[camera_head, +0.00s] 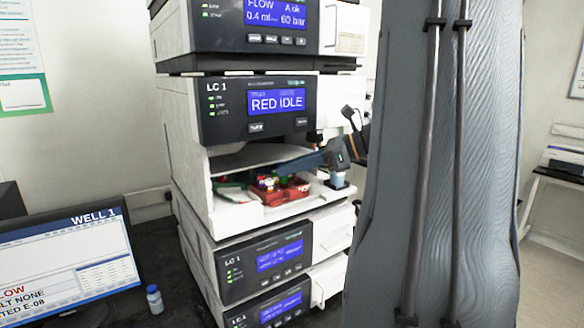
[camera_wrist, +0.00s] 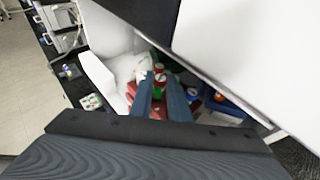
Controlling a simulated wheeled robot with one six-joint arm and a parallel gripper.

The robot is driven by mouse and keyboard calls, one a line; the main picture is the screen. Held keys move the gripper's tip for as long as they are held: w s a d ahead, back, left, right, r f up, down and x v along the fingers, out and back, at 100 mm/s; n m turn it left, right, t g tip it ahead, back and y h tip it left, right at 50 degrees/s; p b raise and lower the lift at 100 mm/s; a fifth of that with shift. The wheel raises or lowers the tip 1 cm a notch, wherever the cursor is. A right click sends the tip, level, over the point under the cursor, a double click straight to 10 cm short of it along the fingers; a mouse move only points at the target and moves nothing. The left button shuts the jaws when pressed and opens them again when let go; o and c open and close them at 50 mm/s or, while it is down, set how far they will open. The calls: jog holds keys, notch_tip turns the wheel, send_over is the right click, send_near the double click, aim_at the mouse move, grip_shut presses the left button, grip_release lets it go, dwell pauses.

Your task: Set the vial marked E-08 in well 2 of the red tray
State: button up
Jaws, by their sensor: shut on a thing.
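In the head view my gripper (camera_head: 284,169) reaches in from the right, over the red tray (camera_head: 293,192). The red tray also shows in the wrist view (camera_wrist: 194,106), beneath and beside the fingers. Small vials are crowded near the fingertips in the head view. I cannot read any vial's mark or the well numbers, and cannot tell whether the held vial touches the tray.
A green tray (camera_wrist: 176,66) and a blue tray (camera_wrist: 232,108) lie beside the red one. The compartment's white housing (camera_head: 180,135) closes in above and at the side. A monitor (camera_head: 75,260) reads "WELL 1" and "E-08"; the instrument display (camera_head: 276,102) reads "RED IDLE". A capped bottle (camera_head: 154,299) stands beside the monitor.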

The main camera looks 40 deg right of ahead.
jog(key=shift+f+b, duration=0.35)
jog(key=shift+f, duration=0.75)
dwell(0.3)
dwell(0.3)
jog(key=o, duration=0.9)
jog(key=shift+b+v, duration=1.1)
jog(key=shift+v, duration=2.85)
jog(key=shift+s, duration=0.1)
